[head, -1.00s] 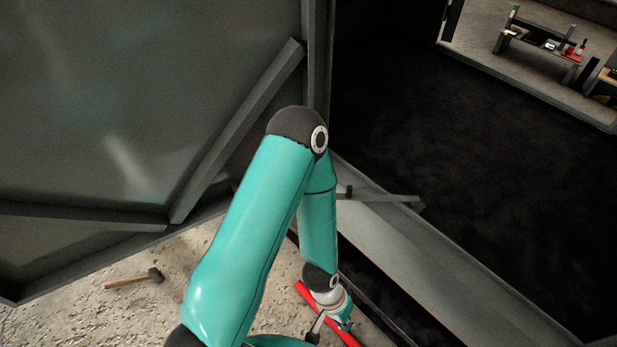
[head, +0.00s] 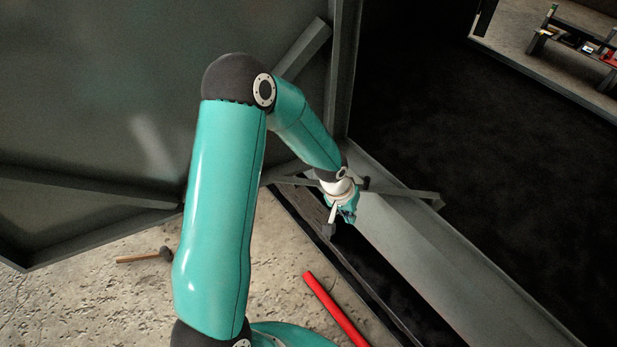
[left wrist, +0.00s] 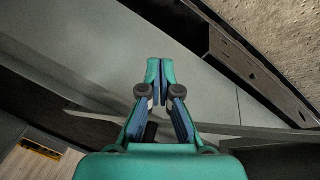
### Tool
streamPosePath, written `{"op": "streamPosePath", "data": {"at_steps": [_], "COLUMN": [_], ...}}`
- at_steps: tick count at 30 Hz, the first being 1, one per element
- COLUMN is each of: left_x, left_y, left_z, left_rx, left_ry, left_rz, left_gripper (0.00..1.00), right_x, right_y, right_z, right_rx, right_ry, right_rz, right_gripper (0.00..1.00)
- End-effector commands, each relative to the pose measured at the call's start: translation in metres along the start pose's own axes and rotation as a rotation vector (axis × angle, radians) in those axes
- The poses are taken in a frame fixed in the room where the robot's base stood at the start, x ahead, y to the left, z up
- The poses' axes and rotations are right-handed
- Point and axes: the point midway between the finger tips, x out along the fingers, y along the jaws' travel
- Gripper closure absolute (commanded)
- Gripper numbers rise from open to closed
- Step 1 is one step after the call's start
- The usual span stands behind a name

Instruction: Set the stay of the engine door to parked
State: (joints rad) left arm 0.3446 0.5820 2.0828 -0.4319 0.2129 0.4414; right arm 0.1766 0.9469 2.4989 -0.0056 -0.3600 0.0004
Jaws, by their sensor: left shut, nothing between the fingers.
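The engine door (head: 90,110) is a large grey braced panel, standing open at the left of the head view. The stay (head: 405,193) seems to be the thin grey bar that runs behind my left wrist and crosses the sill, its free end at the right. A small dark knob (head: 365,182) stands by the bar. My left gripper (head: 347,216) is shut and empty, just in front of the bar and over the sill edge. In the left wrist view the shut fingertips (left wrist: 159,68) reach past the bar (left wrist: 235,130); contact cannot be told. My right gripper is out of view.
The grey sill (head: 440,255) borders a dark enclosure interior (head: 450,120). A red bar (head: 335,308) and a hammer (head: 145,256) lie on the rough floor. A bench (head: 580,45) with small items stands far off at the upper right.

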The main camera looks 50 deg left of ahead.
Motion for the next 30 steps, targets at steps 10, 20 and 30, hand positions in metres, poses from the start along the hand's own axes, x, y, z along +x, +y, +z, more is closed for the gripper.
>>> {"op": "streamPosePath", "data": {"at_steps": [10, 20, 30], "left_x": [-0.122, -0.126, -0.098], "left_y": [-0.125, -0.127, -0.136], "left_z": [-0.103, -0.104, -0.108], "left_rx": [-0.227, -0.234, -0.232], "left_ry": [0.218, 0.22, 0.216], "left_rz": [-0.301, -0.31, -0.308], "left_gripper": [1.0, 1.0, 1.0], "right_x": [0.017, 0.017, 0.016], "right_y": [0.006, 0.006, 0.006], "right_z": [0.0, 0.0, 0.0], "right_rx": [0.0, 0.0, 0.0], "right_ry": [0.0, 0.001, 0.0], "right_rz": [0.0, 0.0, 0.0], "right_gripper": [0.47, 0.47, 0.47]}}
